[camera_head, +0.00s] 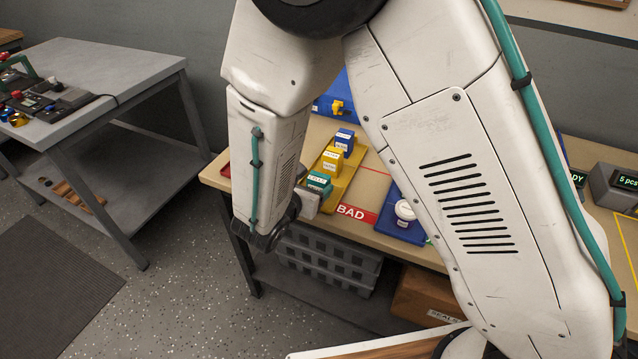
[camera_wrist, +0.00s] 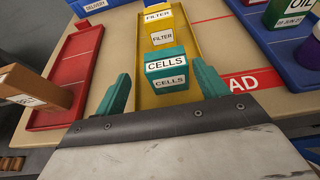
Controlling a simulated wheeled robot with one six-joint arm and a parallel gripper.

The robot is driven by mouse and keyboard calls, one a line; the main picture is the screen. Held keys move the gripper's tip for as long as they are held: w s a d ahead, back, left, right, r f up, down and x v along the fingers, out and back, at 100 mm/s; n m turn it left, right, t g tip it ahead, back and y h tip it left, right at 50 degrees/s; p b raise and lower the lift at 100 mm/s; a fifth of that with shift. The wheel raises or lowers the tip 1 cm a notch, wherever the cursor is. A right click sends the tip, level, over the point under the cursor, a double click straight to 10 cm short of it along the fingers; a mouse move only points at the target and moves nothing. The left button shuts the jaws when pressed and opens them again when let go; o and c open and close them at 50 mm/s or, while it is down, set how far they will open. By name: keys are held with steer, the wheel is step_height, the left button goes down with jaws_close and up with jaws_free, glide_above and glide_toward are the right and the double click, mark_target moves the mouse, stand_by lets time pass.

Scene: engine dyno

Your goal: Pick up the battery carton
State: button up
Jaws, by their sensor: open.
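The carton labelled CELLS (camera_wrist: 166,69), which I take for the battery carton, is small and teal with white labels. It stands at the near end of a yellow tray (camera_wrist: 195,28). In the head view the teal carton (camera_head: 319,184) is nearest in a row of three. My gripper (camera_wrist: 163,72) is open, its two teal fingers either side of the carton in the wrist view, with gaps on both sides. I cannot tell how far the fingertips are above or short of it. In the head view my arm hides most of the gripper.
A yellow FILTER carton (camera_wrist: 162,38) stands just behind the teal one, with a blue carton (camera_head: 345,139) beyond. A red tray (camera_wrist: 78,70) and brown box (camera_wrist: 36,84) are left. A blue tray (camera_head: 398,222) lies right, past the red BAD label (camera_head: 356,213).

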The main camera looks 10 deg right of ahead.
mark_target(321, 179)
steer(key=x, duration=0.5)
steer(key=shift+d, duration=0.55)
steer(key=c, duration=1.2)
steer(key=shift+o, duration=0.3)
